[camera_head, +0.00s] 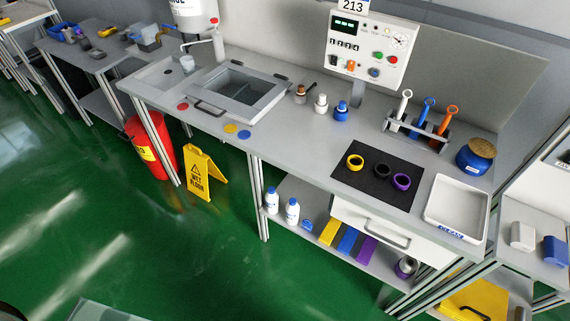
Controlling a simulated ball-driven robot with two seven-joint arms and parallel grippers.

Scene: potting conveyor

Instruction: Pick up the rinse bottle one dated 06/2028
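Two white bottles with blue caps stand upright side by side at the left end of the bench's lower shelf. They are the left bottle (271,201) and the right bottle (292,211). Both carry labels, but the print is too small to read, so I cannot tell which, if either, is dated 06/2028. A small blue item (307,225) lies just right of them. Neither of my grippers shows in this view.
The shelf (289,233) sits under the worktop (290,140), left of a drawer (385,240). A yellow wet-floor sign (203,175) and a red bin (150,147) stand to the left.

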